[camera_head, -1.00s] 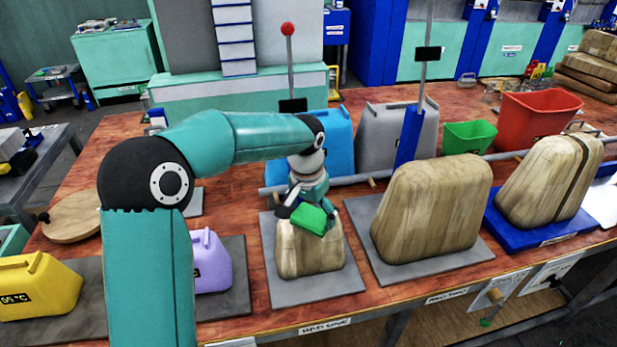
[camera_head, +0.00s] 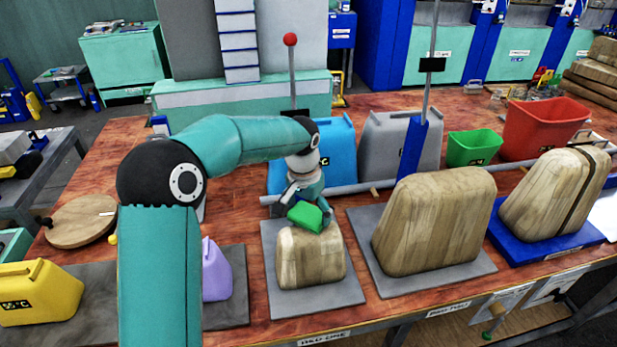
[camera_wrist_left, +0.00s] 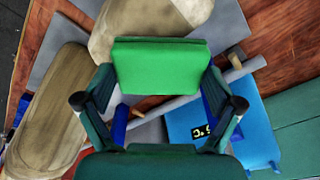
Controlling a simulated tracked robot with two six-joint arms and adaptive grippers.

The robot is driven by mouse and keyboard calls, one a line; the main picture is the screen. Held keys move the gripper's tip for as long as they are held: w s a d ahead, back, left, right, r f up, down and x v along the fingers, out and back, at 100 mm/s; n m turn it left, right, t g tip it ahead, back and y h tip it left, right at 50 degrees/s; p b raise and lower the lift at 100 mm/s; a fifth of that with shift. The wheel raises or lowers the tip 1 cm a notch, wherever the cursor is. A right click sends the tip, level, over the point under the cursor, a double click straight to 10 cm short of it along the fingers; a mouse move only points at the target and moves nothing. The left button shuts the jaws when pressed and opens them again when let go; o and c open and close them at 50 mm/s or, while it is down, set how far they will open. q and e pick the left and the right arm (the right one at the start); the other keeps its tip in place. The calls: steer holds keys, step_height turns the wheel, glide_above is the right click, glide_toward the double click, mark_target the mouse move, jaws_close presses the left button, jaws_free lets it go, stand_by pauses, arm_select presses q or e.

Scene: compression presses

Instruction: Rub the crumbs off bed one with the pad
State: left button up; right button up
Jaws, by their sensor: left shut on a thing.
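Bed one is a flat grey plate (camera_head: 345,292) at the front of the bench, above a label reading "BED ONE" (camera_head: 323,338). A pale wooden block (camera_head: 310,260) with a narrowed top stands on it. My left gripper (camera_head: 308,206) is shut on a green pad (camera_head: 305,217), over the back of the block's top. Contact between pad and block cannot be told. In the left wrist view the pad (camera_wrist_left: 160,68) sits between the fingers, with the block (camera_wrist_left: 145,20) beyond it. No crumbs can be made out. My right gripper is not in view.
A larger wooden block (camera_head: 435,225) stands to the right, and a strapped one (camera_head: 545,195) on a blue plate (camera_head: 560,243). A purple container (camera_head: 215,272) is at left. Behind run a grey rail (camera_head: 350,188), a blue container (camera_head: 335,150) and an upright rod (camera_head: 291,75).

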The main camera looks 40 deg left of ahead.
arm_select(q)
steer(key=shift+w+a+r, duration=0.1)
steer(key=shift+w+a, duration=0.1)
steer(key=shift+a, duration=0.15)
step_height(320, 180, up, 4)
steer(key=p, duration=0.3)
steer(key=shift+s, duration=0.15)
steer(key=shift+w+r+p, duration=0.2)
steer(key=shift+r+p, duration=0.35)
steer(key=shift+r, duration=0.15)
steer(key=shift+s+r+p, duration=0.1)
steer(key=shift+r+p, duration=0.55)
steer(key=shift+r, duration=0.55)
